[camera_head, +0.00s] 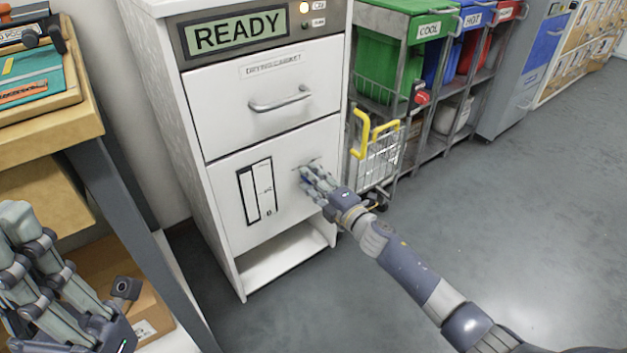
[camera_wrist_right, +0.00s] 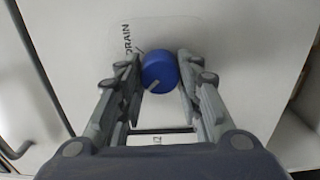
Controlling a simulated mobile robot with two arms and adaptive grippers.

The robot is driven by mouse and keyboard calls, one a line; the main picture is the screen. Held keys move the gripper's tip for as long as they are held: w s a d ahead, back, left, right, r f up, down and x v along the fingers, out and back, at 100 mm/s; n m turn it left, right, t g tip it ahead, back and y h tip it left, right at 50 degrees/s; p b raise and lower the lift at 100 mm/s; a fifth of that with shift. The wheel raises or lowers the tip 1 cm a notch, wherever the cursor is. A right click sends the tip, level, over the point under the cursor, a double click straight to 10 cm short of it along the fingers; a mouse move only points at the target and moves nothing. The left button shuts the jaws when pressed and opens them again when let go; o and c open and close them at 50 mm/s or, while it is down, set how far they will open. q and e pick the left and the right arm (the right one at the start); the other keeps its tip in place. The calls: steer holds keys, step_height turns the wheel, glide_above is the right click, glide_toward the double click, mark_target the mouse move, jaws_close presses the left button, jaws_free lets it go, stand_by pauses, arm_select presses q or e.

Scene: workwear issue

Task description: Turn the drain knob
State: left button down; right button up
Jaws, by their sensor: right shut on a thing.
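The blue round drain knob (camera_wrist_right: 159,71) is on the white lower front of the drying cabinet (camera_head: 283,140). The label DRAIN (camera_wrist_right: 127,42) is beside it, and a pale mark on the knob's face runs at a slant. My right gripper (camera_head: 313,180) has a finger on each side of the knob and is shut on it. In the head view the fingers hide most of the knob. My left gripper (camera_head: 30,255) is at the lower left, away from the cabinet; I cannot tell whether it is open.
The cabinet display (camera_head: 240,32) reads READY. A drawer handle (camera_head: 280,99) sticks out above the right gripper. A wire basket with yellow handles (camera_head: 378,160) and a rack of coloured bins (camera_head: 388,68) stand to the right. A wooden bench (camera_head: 60,115) is at left. The floor at right is clear.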

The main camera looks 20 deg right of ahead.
steer(key=o, duration=1.1)
steer(key=shift+c, duration=0.2)
steer(key=v, duration=1.2)
